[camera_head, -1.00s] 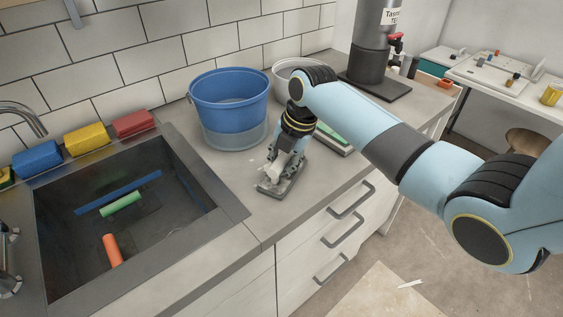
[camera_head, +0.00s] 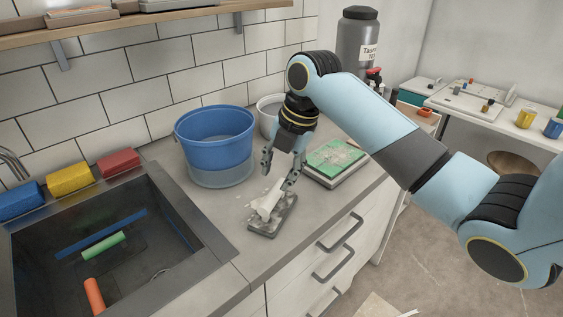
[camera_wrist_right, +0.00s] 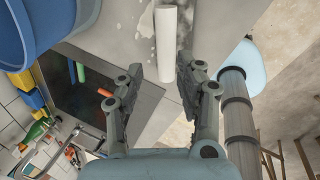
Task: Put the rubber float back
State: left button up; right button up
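The rubber float (camera_head: 262,228) is a grey flat pad with a white handle (camera_head: 266,203). It lies on the counter near its front edge, between the sink and the green-topped tray. My right gripper (camera_head: 277,178) is open and empty, just above and behind the float, its fingers apart from the handle. In the right wrist view the white handle (camera_wrist_right: 166,40) lies ahead of and between the spread fingers (camera_wrist_right: 160,76). My left gripper is not in view.
A blue bucket (camera_head: 216,138) stands behind left of the float. A tray with a green tile (camera_head: 334,158) is to the right. The sink (camera_head: 205,243) with coloured sticks is at left, with sponges on its back rim. A shelf (camera_head: 150,22) hangs above.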

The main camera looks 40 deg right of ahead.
jog(key=shift+v, duration=1.35)
jog(key=shift+f, duration=0.1)
